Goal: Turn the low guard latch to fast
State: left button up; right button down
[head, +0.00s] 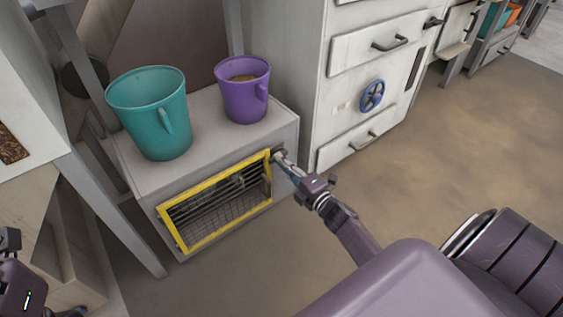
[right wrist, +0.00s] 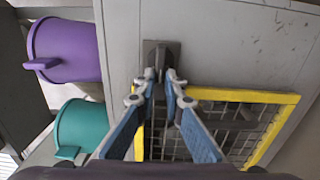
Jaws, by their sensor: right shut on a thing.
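The low guard (head: 216,200) is a yellow-framed wire mesh panel on the front of a low grey box. The guard latch (right wrist: 160,52) is a small dark grey piece at the frame's upper right corner in the head view. My right gripper (head: 283,160) reaches it from the right. In the right wrist view its two blue-padded fingers (right wrist: 161,78) close together on the latch, and their tips hide part of it. I cannot tell the latch's setting. My left gripper (head: 18,285) is partly in view at the lower left, away from the guard; its fingers are not clear.
A teal bucket (head: 150,112) and a purple bucket (head: 242,92) with brown contents stand on the low box. A white cabinet with drawers and a blue handwheel (head: 372,96) stands to the right. The brown floor (head: 450,150) at right is open.

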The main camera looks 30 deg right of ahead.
jog(key=shift+f, duration=0.1)
jog(key=c, duration=2)
grip_release()
jog(key=shift+s, duration=0.1)
jog(key=s, duration=0.8)
jog(key=s+d, duration=0.1)
jog(key=s, duration=0.2)
jog(key=shift+s, duration=0.4)
jog(key=shift+a, duration=0.1)
